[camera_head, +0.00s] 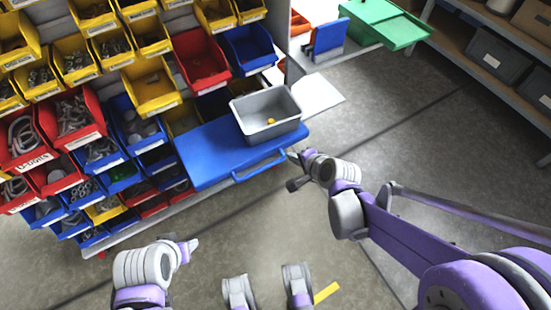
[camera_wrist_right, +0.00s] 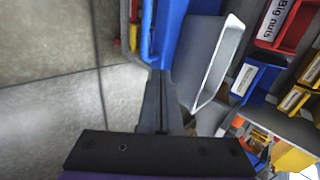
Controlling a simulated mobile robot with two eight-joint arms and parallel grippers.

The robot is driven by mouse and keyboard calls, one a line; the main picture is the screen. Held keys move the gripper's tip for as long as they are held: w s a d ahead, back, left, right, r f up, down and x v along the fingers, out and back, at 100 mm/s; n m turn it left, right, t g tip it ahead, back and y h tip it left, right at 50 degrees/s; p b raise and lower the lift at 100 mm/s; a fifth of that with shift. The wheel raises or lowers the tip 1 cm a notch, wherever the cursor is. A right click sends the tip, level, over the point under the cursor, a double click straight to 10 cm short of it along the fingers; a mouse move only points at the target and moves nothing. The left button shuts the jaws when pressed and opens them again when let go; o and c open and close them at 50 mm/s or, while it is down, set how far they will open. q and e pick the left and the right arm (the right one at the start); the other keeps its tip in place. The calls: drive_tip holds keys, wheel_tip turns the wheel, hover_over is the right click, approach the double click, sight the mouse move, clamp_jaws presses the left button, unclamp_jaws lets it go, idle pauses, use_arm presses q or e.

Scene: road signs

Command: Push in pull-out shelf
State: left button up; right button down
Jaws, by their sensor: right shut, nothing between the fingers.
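The blue pull-out shelf (camera_head: 215,150) sticks out from the rack of bins, with a blue handle (camera_head: 262,168) along its front edge. My right gripper (camera_head: 294,157) is shut and empty at the shelf's front right corner, just right of the handle. In the right wrist view, the shut fingers (camera_wrist_right: 157,82) point at the blue shelf (camera_wrist_right: 180,35) beside the grey bin (camera_wrist_right: 212,65); I cannot tell whether they touch. My left gripper (camera_head: 191,245) is low at left, away from the shelf, its fingers too small to judge.
Yellow, red and blue bins of hardware (camera_head: 75,115) fill the rack at left. A green board (camera_head: 385,22) sticks out at the back. A shelving unit with grey boxes (camera_head: 498,55) stands at right. The grey floor (camera_head: 270,225) before the shelf is clear.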

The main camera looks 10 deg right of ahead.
sight(251, 108)
drive_tip(key=b+x, duration=0.2)
drive_tip(key=x, duration=0.8)
drive_tip(key=shift+w+f+b, duration=0.2)
drive_tip(key=shift+f+b, duration=0.05)
drive_tip(key=shift+b, duration=0.1)
drive_tip(key=w+a, duration=0.2)
drive_tip(key=w, duration=0.4)
drive_tip(key=w+a, duration=0.2)
drive_tip(key=w, duration=0.5)
drive_tip(key=w+a, duration=0.3)
drive_tip(key=w, duration=0.4)
drive_tip(key=shift+w+a+b, duration=0.1)
drive_tip(key=shift+b, duration=0.2)
drive_tip(key=shift+w+r, duration=0.1)
drive_tip(key=shift+r, duration=0.1)
